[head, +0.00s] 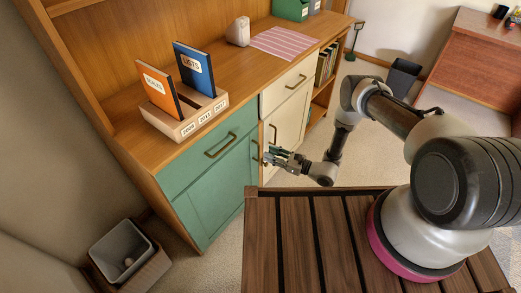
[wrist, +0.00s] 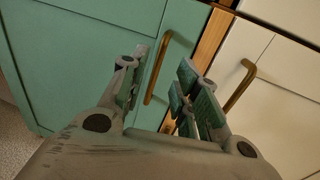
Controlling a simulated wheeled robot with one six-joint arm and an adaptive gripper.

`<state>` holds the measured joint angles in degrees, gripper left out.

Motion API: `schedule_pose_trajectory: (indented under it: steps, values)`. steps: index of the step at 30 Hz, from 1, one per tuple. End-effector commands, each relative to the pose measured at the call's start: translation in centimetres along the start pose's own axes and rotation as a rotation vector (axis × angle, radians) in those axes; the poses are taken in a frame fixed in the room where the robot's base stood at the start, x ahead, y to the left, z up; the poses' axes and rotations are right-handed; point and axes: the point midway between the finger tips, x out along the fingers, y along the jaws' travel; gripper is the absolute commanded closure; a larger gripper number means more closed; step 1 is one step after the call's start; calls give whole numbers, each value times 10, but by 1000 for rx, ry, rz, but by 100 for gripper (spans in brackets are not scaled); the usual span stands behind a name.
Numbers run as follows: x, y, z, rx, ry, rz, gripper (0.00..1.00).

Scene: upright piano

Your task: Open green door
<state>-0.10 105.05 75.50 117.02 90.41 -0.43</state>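The green door (head: 218,192) is the lower green front of the wooden cabinet, below a green drawer (head: 190,160). It looks shut. In the wrist view the green door (wrist: 75,60) carries an upright brass handle (wrist: 157,70) near its right edge. My gripper (head: 272,158) is in front of the cabinet, close to that edge. In the wrist view my gripper (wrist: 163,82) is open, with one finger on each side of the handle in the picture. The handle's lower end shows between the fingers. I cannot tell whether they touch it.
A cream door (head: 286,125) with its own brass handle (wrist: 240,86) is just right of the green door. A grey bin (head: 121,250) stands on the floor at the left. A slatted wooden surface (head: 320,240) lies below my arm. Carpet shows between it and the cabinet.

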Motion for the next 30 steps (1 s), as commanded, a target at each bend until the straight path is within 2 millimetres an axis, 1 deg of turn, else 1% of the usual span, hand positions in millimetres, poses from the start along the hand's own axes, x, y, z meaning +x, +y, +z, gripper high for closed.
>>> schedule_pose_trajectory:
  steps: [1, 6, 10, 15, 21, 22, 24, 27, 30]
  values:
    - [9, 2, 0, -1, 0, 5, 69]
    - [38, 2, 0, 0, 1, 6, 69]
    - [55, 2, 0, -1, 2, 5, 69]
    - [64, 2, 0, 1, 2, 3, 69]
    - [64, 2, 0, 1, 3, 3, 69]
    - [64, 2, 0, 1, 3, 3, 71]
    - [64, 2, 0, 1, 3, 3, 84]
    - [64, 2, 0, 1, 3, 3, 100]
    - [64, 2, 0, 1, 3, 3, 100]
